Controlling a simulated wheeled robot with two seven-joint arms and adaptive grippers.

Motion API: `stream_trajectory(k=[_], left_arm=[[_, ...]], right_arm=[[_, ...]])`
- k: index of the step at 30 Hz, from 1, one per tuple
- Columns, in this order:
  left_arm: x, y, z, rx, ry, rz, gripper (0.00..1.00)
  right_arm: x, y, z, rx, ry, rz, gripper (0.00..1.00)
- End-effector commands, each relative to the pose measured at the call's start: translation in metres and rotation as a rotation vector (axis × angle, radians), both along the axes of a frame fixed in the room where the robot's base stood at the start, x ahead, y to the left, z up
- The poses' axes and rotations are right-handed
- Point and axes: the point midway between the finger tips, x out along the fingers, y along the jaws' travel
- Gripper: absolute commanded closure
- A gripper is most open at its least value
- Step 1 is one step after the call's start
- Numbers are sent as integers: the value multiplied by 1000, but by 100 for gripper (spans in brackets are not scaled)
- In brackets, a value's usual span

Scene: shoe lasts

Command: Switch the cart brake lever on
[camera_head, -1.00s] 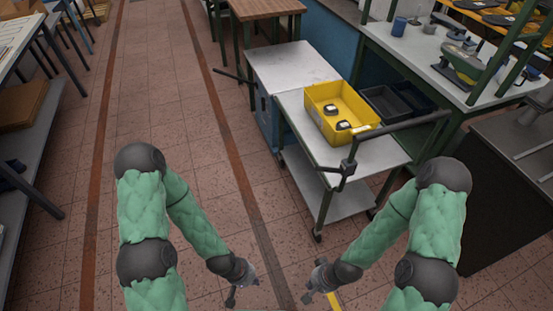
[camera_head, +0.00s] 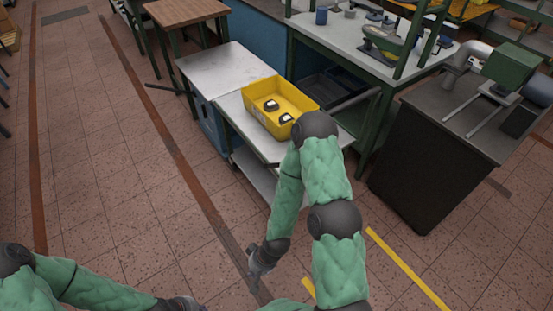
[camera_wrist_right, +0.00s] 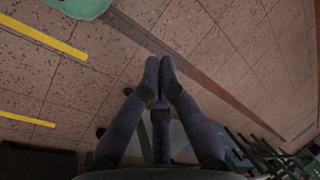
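The cart (camera_head: 232,104) stands ahead, with a pale top, a lower shelf and dark legs. Its dark push handle (camera_head: 356,101) shows only in part at the right, behind my right arm. The brake lever cannot be made out; my right arm covers that end of the cart. My right gripper (camera_head: 257,267) hangs low over the floor, in front of the cart and apart from it. In the right wrist view its dark fingers (camera_wrist_right: 159,82) meet at the tips with nothing seen between them. My left gripper (camera_head: 186,304) is at the bottom edge, too small to read.
A yellow bin (camera_head: 259,116) with dark and white items sits on the cart. A white-topped blue cabinet (camera_head: 207,72) adjoins it at left. A dark machine stand (camera_head: 424,172) is at right, a green-framed workbench (camera_head: 320,42) behind. The tiled floor at left is clear.

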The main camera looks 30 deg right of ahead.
Motion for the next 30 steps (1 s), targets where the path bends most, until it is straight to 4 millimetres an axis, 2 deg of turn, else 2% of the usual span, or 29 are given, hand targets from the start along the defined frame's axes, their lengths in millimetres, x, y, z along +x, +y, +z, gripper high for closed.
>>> stream_trajectory(k=[5, 6, 9, 12, 15, 18, 21, 25, 30], left_arm=[[0, 0, 30, 0, 0, 0, 100], [0, 0, 38, 0, -1, 0, 100], [0, 0, 54, 0, -1, 0, 100], [0, 0, 70, 0, -1, 0, 100], [0, 0, 86, 0, -1, 0, 100], [0, 0, 98, 0, -1, 0, 100], [0, 0, 108, 0, -1, 0, 100], [0, 0, 114, 0, -1, 0, 100], [0, 0, 116, 0, 0, 0, 100]], right_arm=[[73, -54, 61, 29, -232, -109, 100], [90, -71, 78, 37, -295, -135, 100], [123, -115, 127, 54, -447, -184, 100], [144, -160, 178, 66, -585, -213, 100], [151, -201, 229, 74, -702, -217, 100], [147, -234, 272, 79, -784, -204, 100], [138, -256, 304, 82, -832, -178, 100], [127, -271, 327, 86, -858, -153, 100], [121, -277, 335, 89, -866, -138, 100]])
